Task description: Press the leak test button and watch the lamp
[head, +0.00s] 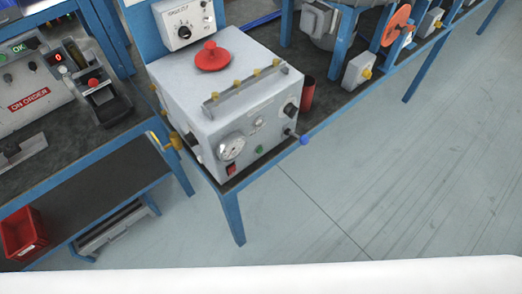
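A light grey box unit (222,100) stands on the bench in the middle, with a red knob (211,56) on top. Its front panel carries a round dial gauge (231,147), a small green button or lamp (259,149), a red switch (231,169) and black knobs. At the left a device with a red button (93,83) stands beside a small red display (59,57). A green "OK" sign (18,48) is on the housing behind it. I cannot read which part is the leak test button or its lamp. Neither gripper is in view.
A red bin (21,232) is on the lower shelf. More equipment lines the bench at upper right. The floor at right is clear.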

